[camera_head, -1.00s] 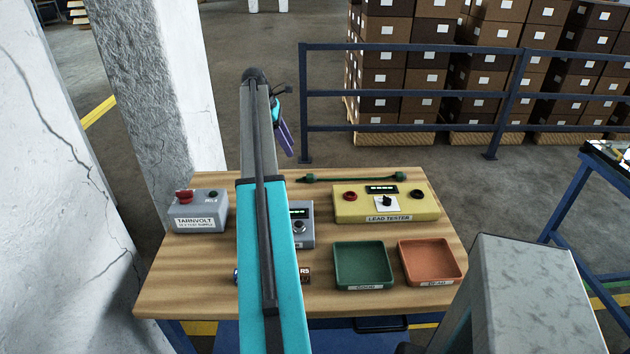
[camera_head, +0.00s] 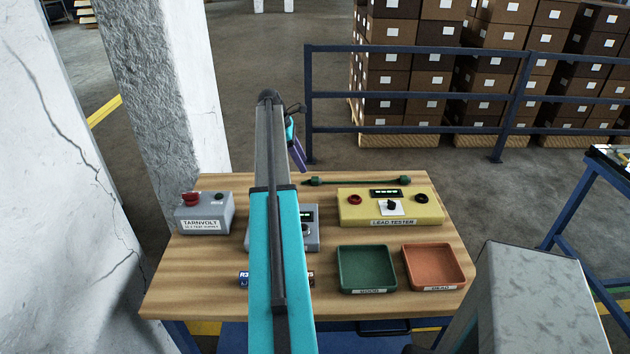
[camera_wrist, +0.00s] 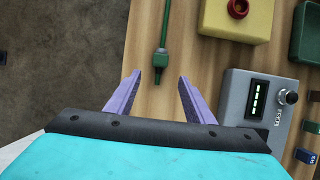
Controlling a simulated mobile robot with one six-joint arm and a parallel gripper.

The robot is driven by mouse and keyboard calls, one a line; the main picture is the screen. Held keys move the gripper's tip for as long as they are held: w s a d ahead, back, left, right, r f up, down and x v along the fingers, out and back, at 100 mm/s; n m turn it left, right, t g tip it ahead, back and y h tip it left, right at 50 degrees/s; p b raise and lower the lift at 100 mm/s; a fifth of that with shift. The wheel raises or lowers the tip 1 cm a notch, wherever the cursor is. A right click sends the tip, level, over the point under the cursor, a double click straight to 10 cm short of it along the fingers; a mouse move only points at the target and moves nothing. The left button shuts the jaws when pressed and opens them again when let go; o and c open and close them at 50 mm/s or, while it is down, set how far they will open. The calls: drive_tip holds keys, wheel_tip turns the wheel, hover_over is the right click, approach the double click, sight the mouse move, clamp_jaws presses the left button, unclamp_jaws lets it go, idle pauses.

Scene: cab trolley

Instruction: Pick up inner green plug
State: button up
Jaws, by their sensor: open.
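A green lead (camera_head: 355,181) lies along the back edge of the wooden table, with a dark green plug at each end. The left plug (camera_head: 316,182) is the one nearer my gripper, and the right plug (camera_head: 404,180) lies behind the yellow lead tester. My gripper (camera_head: 298,156) has purple fingers and is at the table's back edge, just left of the left plug. In the wrist view my gripper (camera_wrist: 159,78) is open and empty. The green plug (camera_wrist: 160,60) shows just beyond the fingertips, roughly centred between them, with its thin tip pointing toward the gripper.
The yellow lead tester (camera_head: 360,207) stands in front of the lead. A grey meter (camera_wrist: 250,105) is partly behind my arm. A grey Tarnvolt box (camera_head: 204,218) stands left. Green (camera_head: 341,275) and orange (camera_head: 438,288) trays and a battery (camera_head: 243,279) are at the front.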

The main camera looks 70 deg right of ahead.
drive_tip(key=shift+x, duration=1.3)
drive_tip(key=shift+s+p+x, duration=0.2)
drive_tip(key=shift+p+x, duration=1.15)
drive_tip(key=shift+x, duration=1.25)
drive_tip(key=shift+r, duration=0.1)
drive_tip(key=shift+d, duration=0.1)
clamp_jaws()
drive_tip(key=shift+r, duration=0.2)
wheel_tip(320, 180, up, 10)
drive_tip(key=b, duration=0.3)
drive_tip(key=shift+f, duration=0.2)
